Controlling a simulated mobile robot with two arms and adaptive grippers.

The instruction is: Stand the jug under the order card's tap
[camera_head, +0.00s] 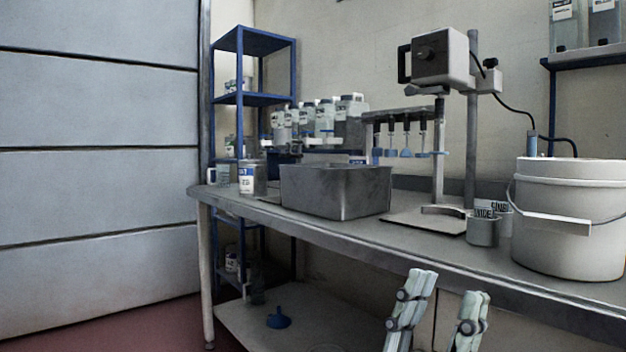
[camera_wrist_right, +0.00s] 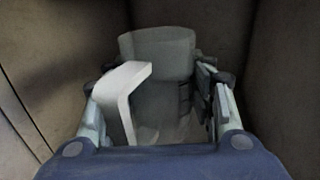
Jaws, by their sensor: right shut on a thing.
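My right gripper (camera_wrist_right: 160,95) is shut on a grey jug (camera_wrist_right: 158,48) with a pale angled handle (camera_wrist_right: 122,82), seen in the right wrist view. The jug sits between the two fingers. Neither the jug nor my right gripper shows in the head view. My left gripper (camera_head: 449,284) is at the bottom of the head view, in front of the bench, with fingers apart and nothing between them. A row of labelled containers (camera_head: 318,118) stands at the back of the bench; their taps are too small to make out. I cannot pick out the order card.
The bench (camera_head: 395,230) carries a grey metal bin (camera_head: 335,192), a labelled tin (camera_head: 246,180), a stand mixer (camera_head: 440,55), a grey cup (camera_head: 483,232) with lettered labels and a large white bucket (camera_head: 570,235). A blue shelf rack (camera_head: 254,98) stands behind its left end. A blue funnel (camera_head: 278,318) lies below.

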